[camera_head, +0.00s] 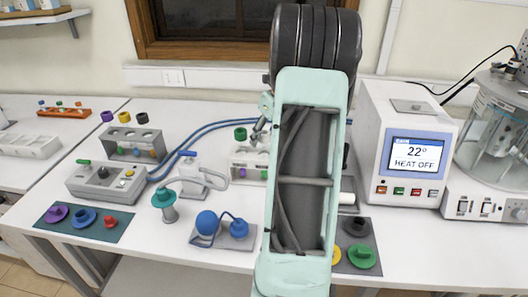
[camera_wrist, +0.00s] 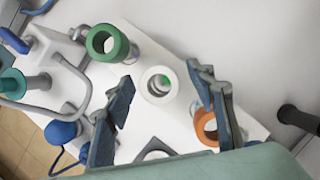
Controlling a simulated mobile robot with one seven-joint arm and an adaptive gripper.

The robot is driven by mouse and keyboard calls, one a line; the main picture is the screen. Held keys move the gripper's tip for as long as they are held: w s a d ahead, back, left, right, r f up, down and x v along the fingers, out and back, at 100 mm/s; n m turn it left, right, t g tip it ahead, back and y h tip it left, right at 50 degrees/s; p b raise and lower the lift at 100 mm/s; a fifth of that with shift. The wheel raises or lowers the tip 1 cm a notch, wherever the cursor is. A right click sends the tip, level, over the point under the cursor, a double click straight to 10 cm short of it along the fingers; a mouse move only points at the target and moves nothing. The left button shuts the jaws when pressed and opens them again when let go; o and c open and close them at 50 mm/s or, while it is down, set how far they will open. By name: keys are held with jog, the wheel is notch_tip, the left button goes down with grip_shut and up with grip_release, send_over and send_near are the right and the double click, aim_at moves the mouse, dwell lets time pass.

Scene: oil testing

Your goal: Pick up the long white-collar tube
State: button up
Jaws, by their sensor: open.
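In the wrist view a white-collared tube (camera_wrist: 159,86) stands in a white rack (camera_wrist: 150,128), with green showing inside its collar. My gripper (camera_wrist: 160,76) is open, with one finger on each side of this collar and a visible gap to both. A green-collared tube (camera_wrist: 103,44) stands beyond the left finger and an orange-collared tube (camera_wrist: 206,130) is close by the right finger. In the head view the green collar (camera_head: 240,133) shows above the rack (camera_head: 243,171), but my arm hides the white collar and most of my gripper. The tube's length is hard to tell from above.
A white stand with a curved handle (camera_head: 200,178) and blue bulbs (camera_head: 207,222) are left of the rack. The heater unit (camera_head: 407,150) reading "HEAT OFF" stands to the right. A mat with green (camera_head: 362,257) and dark knobs lies in front right.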

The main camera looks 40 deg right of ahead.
jog(key=shift+w+f, duration=0.1)
jog(key=shift+f, duration=0.2)
jog(key=shift+c, duration=0.5)
grip_shut()
jog(key=shift+r, duration=0.1)
notch_tip(320, 180, up, 18)
jog(key=shift+p, duration=0.3)
dwell(0.7)
